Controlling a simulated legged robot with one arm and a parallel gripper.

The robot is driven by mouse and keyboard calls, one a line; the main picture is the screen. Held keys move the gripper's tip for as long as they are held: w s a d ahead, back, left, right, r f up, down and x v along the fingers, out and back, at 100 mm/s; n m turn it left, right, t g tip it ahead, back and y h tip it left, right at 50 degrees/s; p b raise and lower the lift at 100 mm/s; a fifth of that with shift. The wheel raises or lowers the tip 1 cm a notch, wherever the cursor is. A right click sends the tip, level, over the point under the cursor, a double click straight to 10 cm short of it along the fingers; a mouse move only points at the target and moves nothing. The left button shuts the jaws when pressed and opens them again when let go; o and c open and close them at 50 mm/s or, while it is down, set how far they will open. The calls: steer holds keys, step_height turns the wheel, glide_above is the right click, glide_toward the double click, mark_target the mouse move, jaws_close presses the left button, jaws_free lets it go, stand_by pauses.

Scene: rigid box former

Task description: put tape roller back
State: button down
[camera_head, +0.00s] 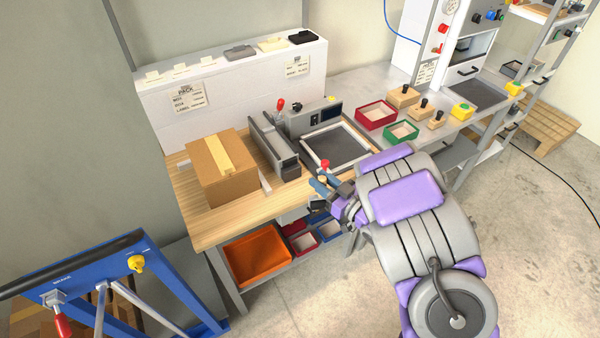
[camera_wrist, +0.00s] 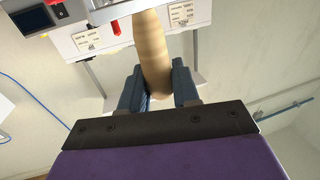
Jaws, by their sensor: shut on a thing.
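My gripper (camera_head: 322,187) hangs in front of the workbench's front edge. In the wrist view, its two dark fingers (camera_wrist: 157,88) are shut on a pale, wood-coloured rounded handle (camera_wrist: 152,40), which points away from the camera. I take this handle to be the tape roller's; its far end is out of the wrist view, and my gripper mostly hides it in the head view. A closed cardboard box (camera_head: 218,181) with a yellowish tape strip (camera_head: 219,153) along its top stands on the left of the wooden bench.
A grey machine (camera_head: 273,147) and a dark framed plate (camera_head: 338,147) lie right of the box. Red (camera_head: 376,116) and green (camera_head: 401,132) trays and wooden stamps (camera_head: 403,98) stand farther right. An orange bin (camera_head: 258,258) sits below. A blue frame (camera_head: 120,282) stands front left.

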steer(key=w+a+f+b, duration=0.2)
steer(key=w+a, duration=0.1)
steer(key=w, duration=0.2)
steer(key=w+a+f+b, duration=0.1)
steer(key=w+a+f, duration=0.1)
steer(key=w, duration=0.4)
steer(key=shift+w+a+f+b, duration=0.15)
steer(key=shift+a+f+b, duration=0.1)
steer(key=shift+a+b, duration=0.2)
steer(key=c, duration=1.2)
jaws_free()
steer(key=shift+a+f, duration=0.15)
steer(key=shift+a, duration=0.15)
steer(key=shift+c, duration=0.2)
steer(key=shift+o, duration=1.4)
steer(key=shift+a, duration=0.35)
steer(key=shift+o, duration=0.7)
steer(key=p+v, duration=0.2)
steer(key=v, duration=1)
steer(key=shift+d, duration=0.45)
